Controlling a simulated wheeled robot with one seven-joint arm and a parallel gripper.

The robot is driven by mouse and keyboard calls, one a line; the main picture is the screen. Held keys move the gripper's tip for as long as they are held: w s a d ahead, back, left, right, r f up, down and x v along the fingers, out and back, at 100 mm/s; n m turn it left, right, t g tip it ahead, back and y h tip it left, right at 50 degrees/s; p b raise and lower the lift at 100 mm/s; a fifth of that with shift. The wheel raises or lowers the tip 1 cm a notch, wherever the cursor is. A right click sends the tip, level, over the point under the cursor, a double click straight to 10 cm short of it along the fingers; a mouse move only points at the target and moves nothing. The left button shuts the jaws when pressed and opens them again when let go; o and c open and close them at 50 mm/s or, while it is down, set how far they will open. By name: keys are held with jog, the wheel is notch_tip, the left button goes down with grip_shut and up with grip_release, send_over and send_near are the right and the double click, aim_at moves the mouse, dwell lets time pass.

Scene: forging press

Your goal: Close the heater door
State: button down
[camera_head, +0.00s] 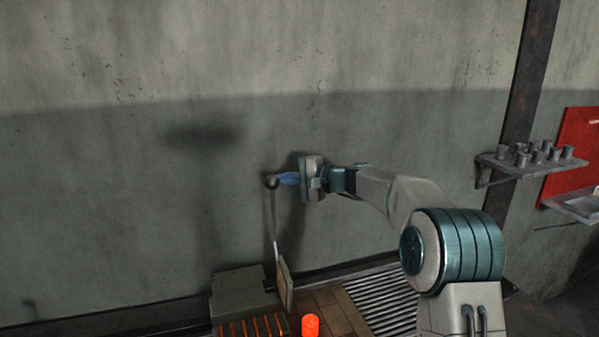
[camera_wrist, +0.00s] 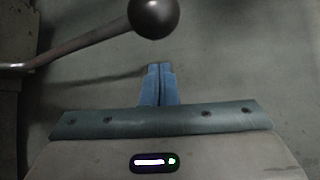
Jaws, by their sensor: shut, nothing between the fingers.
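The heater (camera_head: 238,293) is a grey box low in the head view, with glowing orange bars at its front. Its door (camera_head: 286,286) is a pale panel at the box's right side, seen almost edge-on. A thin lever rises from the door to a dark ball knob (camera_head: 271,183). In the wrist view the knob (camera_wrist: 153,17) and its bent rod lie beyond my fingertips. My gripper (camera_head: 281,179) has blue fingers, shut and empty, pointing left close to the knob. In the wrist view the fingers (camera_wrist: 160,70) are together, with a gap in the picture between them and the knob.
A glowing orange cylinder (camera_head: 310,325) stands to the right of the heater on brown tiles. A floor grating (camera_head: 383,300) lies farther right. A wall shelf (camera_head: 520,164) with several grey cylinders is at the right. The wall behind the lever is bare.

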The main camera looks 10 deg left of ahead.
jog(key=s, duration=0.1)
jog(key=s+r, duration=0.1)
jog(key=s, duration=0.1)
jog(key=shift+s+d+p, duration=0.15)
jog(key=shift+p, duration=0.15)
jog(key=shift+f, duration=0.15)
